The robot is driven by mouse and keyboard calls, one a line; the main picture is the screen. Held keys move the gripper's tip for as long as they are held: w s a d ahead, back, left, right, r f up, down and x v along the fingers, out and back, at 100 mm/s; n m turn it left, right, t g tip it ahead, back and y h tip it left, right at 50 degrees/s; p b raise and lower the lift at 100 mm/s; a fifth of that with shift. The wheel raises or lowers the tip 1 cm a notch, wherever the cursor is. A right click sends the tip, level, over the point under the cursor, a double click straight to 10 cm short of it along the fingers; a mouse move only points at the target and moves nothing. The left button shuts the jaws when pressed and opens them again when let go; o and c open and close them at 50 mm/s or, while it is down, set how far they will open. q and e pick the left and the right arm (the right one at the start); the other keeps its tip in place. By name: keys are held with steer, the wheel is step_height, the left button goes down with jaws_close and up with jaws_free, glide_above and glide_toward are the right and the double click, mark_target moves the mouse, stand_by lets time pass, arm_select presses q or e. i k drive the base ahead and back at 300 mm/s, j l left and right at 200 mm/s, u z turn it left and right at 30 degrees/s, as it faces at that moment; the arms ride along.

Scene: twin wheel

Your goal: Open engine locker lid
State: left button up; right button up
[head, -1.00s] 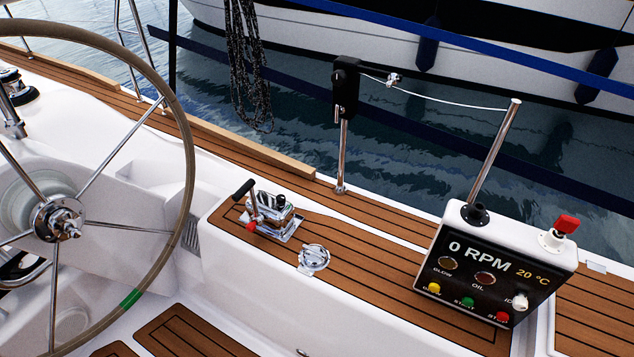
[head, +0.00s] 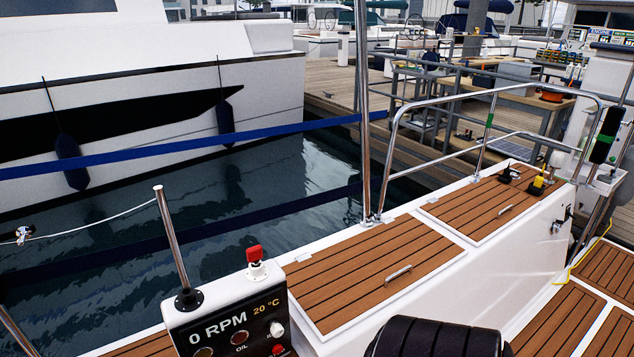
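Two teak-slatted lids lie shut on the white side bench in the head view. The nearer lid (head: 345,285) has a small metal handle (head: 397,273) close to its right edge and a hinge plate at its far left. The farther lid (head: 470,214) also has a metal handle (head: 505,210). I cannot read a label telling which one is the engine locker lid. Neither of my grippers shows in this view.
The engine panel (head: 232,320) with a red-topped switch stands left of the nearer lid. A black ribbed rounded shape (head: 435,338) fills the bottom middle. Steel rails (head: 450,100) rise behind the bench. A yellow-and-black item (head: 538,186) sits on the farther lid's far end.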

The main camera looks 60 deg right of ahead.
mark_target(334, 287)
steer(key=z, duration=2.4)
